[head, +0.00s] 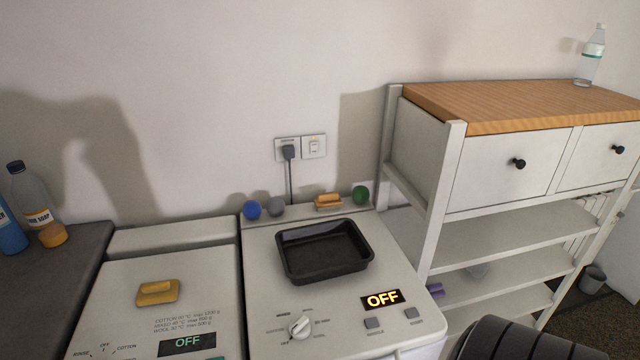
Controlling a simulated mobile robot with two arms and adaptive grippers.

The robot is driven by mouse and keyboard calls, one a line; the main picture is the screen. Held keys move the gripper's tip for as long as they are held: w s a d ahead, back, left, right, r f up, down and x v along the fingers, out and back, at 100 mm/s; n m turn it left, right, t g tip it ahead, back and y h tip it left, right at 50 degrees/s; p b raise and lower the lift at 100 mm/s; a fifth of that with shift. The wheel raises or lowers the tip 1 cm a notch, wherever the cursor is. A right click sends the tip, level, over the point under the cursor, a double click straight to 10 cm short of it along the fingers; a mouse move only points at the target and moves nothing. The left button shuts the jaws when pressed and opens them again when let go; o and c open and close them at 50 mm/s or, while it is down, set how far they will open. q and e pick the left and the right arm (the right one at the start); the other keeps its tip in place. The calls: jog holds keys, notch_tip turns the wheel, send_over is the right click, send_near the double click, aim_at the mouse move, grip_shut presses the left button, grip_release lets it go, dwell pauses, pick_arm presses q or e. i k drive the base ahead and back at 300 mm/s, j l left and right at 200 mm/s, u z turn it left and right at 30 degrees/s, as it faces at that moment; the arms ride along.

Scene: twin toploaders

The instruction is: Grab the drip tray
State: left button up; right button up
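The drip tray is a black rectangular tray with raised walls (322,267). It rests on top of the right toploader (262,300), towards the back, turned slightly, and looks empty. Nothing is touching it from above. Neither of my grippers shows in the head view. A dark ribbed part at the bottom right edge shows no fingers.
A blue ball (252,209), grey ball (276,210), yellowish block (328,201) and green ball (360,195) sit behind the tray. The left toploader (120,285) holds a yellow soap-like block (158,292). A white shelf unit (510,245) stands close on the right.

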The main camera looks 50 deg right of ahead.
aim_at(313, 253)
jog(key=z, duration=1.45)
jog(key=l+u, duration=0.45)
jog(key=k+l+u, duration=0.2)
jog(key=l+u, duration=0.25)
